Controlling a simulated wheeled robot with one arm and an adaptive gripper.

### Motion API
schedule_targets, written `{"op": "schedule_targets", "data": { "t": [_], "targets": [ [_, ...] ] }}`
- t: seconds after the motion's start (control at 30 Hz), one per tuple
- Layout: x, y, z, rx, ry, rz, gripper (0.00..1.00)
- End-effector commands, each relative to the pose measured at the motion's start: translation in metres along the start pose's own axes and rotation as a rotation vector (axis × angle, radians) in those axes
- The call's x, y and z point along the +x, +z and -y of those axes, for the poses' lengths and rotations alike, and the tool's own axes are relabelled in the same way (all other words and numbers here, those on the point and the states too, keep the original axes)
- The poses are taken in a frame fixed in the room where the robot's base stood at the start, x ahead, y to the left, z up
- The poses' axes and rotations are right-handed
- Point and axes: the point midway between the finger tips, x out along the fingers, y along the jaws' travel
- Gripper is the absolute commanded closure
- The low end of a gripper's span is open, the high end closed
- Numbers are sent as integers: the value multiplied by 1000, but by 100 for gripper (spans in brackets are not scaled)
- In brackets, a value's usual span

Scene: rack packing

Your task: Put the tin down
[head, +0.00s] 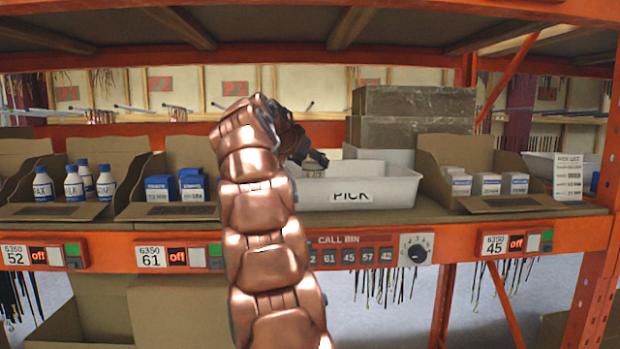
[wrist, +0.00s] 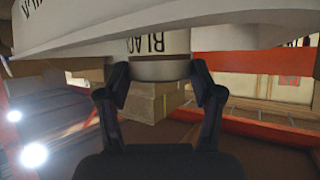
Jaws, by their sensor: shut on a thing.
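My gripper (head: 316,160) is at the white bin (head: 385,190) marked PICK, over its left part. In the wrist view my gripper (wrist: 160,88) has its two dark fingers on either side of a pale tin (wrist: 158,70) and is shut on it. Dark letters reading "BLAC" show on the tin. In the head view my arm and fingers hide most of the tin. I cannot tell whether the tin touches the bin floor.
The bin stands on an orange rack shelf. Brown boxes (head: 415,102) are stacked behind it. To the left are cartons with white bottles (head: 74,184) and blue boxes (head: 192,186). To the right is a carton with small white boxes (head: 487,184).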

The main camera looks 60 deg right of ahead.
Motion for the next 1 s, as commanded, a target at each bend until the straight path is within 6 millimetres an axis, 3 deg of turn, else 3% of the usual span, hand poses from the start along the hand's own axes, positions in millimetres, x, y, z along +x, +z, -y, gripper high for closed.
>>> {"op": "schedule_targets", "data": {
  "t": [0.73,1.0],
  "targets": [
    [17,32,-1,-2,1,3,79],
    [18,34,0,1,-2,0,79]
  ]
}}
